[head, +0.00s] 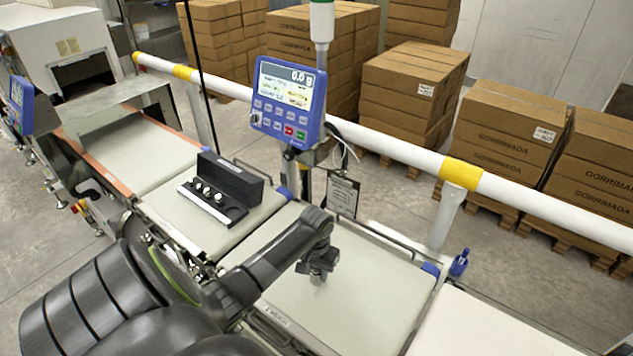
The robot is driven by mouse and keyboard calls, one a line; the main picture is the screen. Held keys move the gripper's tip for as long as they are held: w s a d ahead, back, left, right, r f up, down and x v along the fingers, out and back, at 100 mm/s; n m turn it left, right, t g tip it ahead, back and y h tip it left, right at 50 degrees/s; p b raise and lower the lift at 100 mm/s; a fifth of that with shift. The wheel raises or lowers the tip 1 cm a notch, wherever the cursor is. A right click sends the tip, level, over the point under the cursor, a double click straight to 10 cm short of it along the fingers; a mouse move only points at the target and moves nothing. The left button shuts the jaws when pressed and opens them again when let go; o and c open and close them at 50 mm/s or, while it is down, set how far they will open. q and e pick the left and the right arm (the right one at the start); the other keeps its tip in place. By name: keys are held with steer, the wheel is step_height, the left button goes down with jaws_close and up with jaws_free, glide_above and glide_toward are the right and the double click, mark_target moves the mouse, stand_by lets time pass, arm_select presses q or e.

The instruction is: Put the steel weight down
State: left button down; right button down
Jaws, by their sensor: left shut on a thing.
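My left gripper (318,268) points down over the weigh belt (375,290) and is shut on the steel weight (317,280). Only a small greyish bit of the weight shows below the dark fingers. I cannot tell whether it touches the belt or hangs just above it. An open black case (238,180) stands on the belt section to the left, with several small shiny weights in its front part. The blue display (288,100) behind the belt reads 0.0 g. My right gripper is not in view.
A white guard rail (400,150) with yellow bands runs behind the belts. A hanging tag (342,194) and the display post stand close behind my gripper. A small blue bottle-like part (459,263) is at the right. Stacked cartons (505,130) fill the back. The weigh belt around my gripper is clear.

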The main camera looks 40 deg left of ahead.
mark_target(316, 268)
arm_select(q)
steer(key=c, duration=1)
jaws_free()
steer(key=shift+o, duration=0.2)
step_height(316, 268, up, 12)
steer(key=b, duration=0.2)
